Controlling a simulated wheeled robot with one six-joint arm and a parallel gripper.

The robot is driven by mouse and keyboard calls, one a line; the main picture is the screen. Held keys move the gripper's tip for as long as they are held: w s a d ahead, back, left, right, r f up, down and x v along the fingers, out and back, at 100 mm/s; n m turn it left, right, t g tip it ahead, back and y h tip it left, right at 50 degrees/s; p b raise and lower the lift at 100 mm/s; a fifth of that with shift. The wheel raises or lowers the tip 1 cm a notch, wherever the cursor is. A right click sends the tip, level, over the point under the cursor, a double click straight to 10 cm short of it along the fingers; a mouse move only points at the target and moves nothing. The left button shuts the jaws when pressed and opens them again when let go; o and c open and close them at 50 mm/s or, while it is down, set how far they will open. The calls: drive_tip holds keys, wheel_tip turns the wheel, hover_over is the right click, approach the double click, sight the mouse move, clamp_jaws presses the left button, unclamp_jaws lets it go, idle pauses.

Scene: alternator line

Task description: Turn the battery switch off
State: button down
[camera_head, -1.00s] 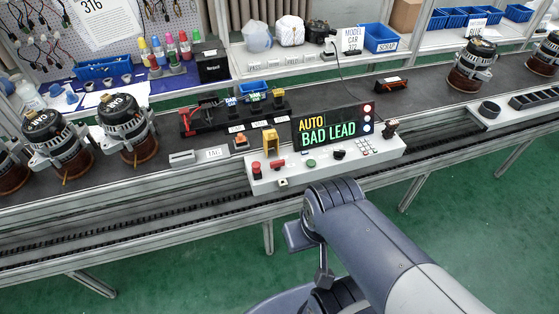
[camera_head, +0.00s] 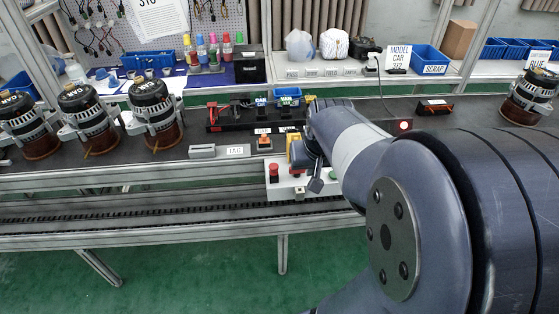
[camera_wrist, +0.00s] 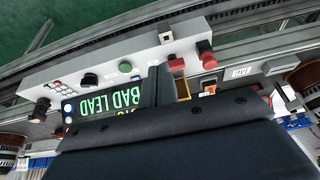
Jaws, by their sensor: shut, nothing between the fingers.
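The control box (camera_head: 286,191) stands on the front edge of the line, partly hidden by my arm. It carries a red mushroom button (camera_wrist: 206,55), a small red handle (camera_wrist: 176,65) beside a yellow bracket (camera_wrist: 183,88), a green button (camera_wrist: 125,67) and a black knob (camera_wrist: 89,79). No readable label tells which of these is the battery switch. The box's display (camera_wrist: 98,103) reads BAD LEAD, upside down in the wrist view. My gripper (camera_head: 315,184) is shut and empty, above the box near the red handle. In the wrist view its fingers (camera_wrist: 160,83) appear beside the handle; contact cannot be told.
Several alternators (camera_head: 155,112) stand on the belt at left, another (camera_head: 528,96) at right. A black fixture (camera_head: 235,118) with red clips lies behind the box. A blue scrap bin (camera_head: 429,60) is on the back shelf. The belt is fairly clear right of my arm.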

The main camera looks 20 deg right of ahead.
sight(297, 172)
drive_tip(key=b+x, duration=0.1)
drive_tip(key=x, duration=0.9)
drive_tip(key=shift+w+f, duration=0.1)
drive_tip(key=shift+f, duration=0.1)
drive_tip(key=shift+w+d+r, duration=0.1)
drive_tip(key=shift+w+d, duration=0.05)
drive_tip(key=shift+w, duration=0.45)
drive_tip(key=shift+w+d+r, duration=0.15)
drive_tip(key=shift+w+d, duration=0.05)
drive_tip(key=shift+w, duration=0.4)
drive_tip(key=shift+w+d, duration=0.25)
drive_tip(key=shift+w, duration=0.45)
